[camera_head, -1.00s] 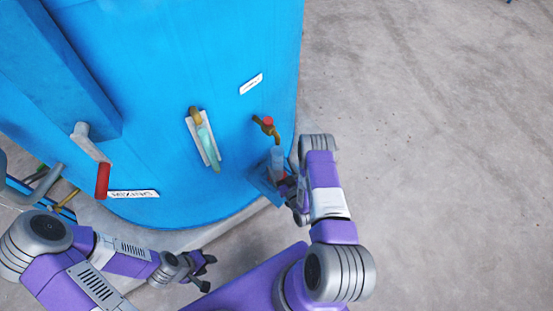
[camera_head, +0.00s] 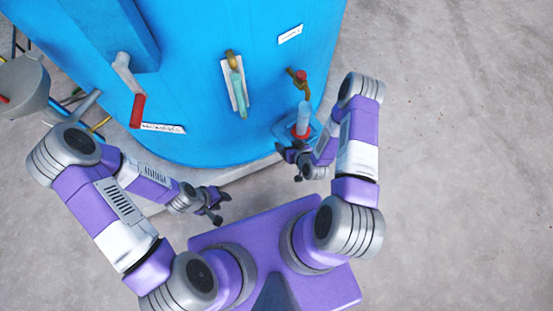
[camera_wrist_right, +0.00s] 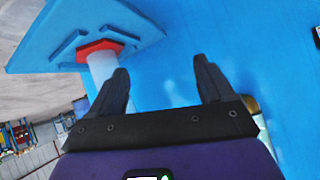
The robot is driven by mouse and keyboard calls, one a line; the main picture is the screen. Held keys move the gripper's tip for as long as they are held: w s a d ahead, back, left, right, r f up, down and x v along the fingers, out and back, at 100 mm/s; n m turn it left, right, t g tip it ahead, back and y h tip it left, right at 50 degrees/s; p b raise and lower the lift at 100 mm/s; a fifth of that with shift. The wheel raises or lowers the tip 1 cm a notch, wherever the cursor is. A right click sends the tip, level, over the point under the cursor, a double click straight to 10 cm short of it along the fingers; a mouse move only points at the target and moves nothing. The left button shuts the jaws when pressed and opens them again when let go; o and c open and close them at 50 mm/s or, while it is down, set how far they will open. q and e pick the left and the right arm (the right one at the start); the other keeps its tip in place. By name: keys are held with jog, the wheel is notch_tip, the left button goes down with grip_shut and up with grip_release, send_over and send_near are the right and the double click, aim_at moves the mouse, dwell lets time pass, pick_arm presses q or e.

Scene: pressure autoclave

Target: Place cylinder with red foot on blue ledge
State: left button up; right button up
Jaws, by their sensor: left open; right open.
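The clear cylinder (camera_head: 304,114) stands upright with its red foot (camera_head: 300,132) on the blue ledge (camera_head: 283,130) at the tank's lower right side. In the right wrist view the cylinder (camera_wrist_right: 101,68) and its red foot (camera_wrist_right: 99,47) show against the ledge (camera_wrist_right: 128,17), between raised strips. My right gripper (camera_head: 288,162) is open and empty, just in front of and below the ledge in the head view. In the wrist view its fingers (camera_wrist_right: 163,76) lie to the right of the cylinder, one partly overlapping it. My left gripper (camera_head: 221,208) is open and empty, away from the ledge.
The large blue tank (camera_head: 195,100) fills the upper left. A red-handled tap (camera_head: 299,76) sits just above the cylinder. A sight-glass fitting (camera_head: 236,85) and a red-handled lever (camera_head: 136,108) stick out further left. The floor at right is clear.

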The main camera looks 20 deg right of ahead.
jog(key=s+a+r+m+g+y, duration=0.1)
jog(key=s+a+r+g+y, duration=0.1)
jog(key=s+a+r+g, duration=0.3)
jog(key=s+a+g, duration=0.4)
jog(key=s+a, duration=0.2)
jog(key=s, duration=0.3)
jog(key=shift+r+g+y, duration=0.35)
jog(key=shift+g+y, duration=0.05)
